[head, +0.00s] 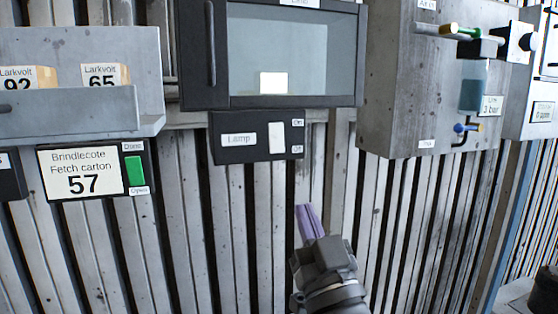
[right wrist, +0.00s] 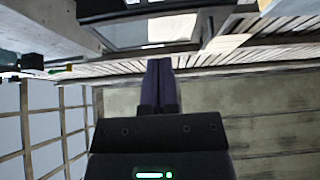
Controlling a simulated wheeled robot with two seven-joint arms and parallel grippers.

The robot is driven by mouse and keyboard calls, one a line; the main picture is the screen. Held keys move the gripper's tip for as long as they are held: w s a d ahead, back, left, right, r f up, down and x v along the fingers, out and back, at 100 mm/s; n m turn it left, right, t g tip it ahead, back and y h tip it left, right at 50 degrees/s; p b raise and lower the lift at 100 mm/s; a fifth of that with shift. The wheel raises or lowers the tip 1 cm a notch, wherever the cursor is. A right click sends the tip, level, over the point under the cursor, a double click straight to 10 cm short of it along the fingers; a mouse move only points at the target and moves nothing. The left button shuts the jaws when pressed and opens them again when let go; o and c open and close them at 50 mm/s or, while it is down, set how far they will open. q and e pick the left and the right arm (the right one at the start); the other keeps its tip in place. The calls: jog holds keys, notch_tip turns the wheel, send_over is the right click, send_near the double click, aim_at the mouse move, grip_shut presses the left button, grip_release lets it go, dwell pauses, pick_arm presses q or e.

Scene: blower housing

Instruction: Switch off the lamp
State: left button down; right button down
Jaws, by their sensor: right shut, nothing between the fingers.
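The lamp switch panel (head: 258,138) is a dark box under a windowed cabinet, with a label reading "Lamp". Its white rocker switch (head: 277,137) sits at the right, with "On" marked above and "Off" below. My right gripper (head: 308,212) is below the panel, slightly right of the switch and apart from it in the picture. Its purple fingers are together, pointing up, with nothing between them. In the right wrist view the closed fingers (right wrist: 161,75) point toward the cabinet underside. My left gripper is in neither view.
The windowed cabinet (head: 290,102) is above the panel. A shelf bin with cartons (head: 70,110) and a display reading 57 (head: 82,173) are at left. A grey box with valves (head: 400,110) juts out at right. The slatted wall below the panel is clear.

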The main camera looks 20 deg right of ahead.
jog(key=p, duration=0.4)
send_near(274, 147)
notch_tip(274, 147, up, 5)
jog(key=w, duration=0.2)
jog(key=shift+w+f, duration=0.2)
jog(key=shift+w, duration=0.35)
jog(key=shift+w+f, duration=0.2)
jog(key=shift+w, duration=0.35)
jog(key=shift+w+f, duration=0.2)
jog(key=shift+w, duration=0.35)
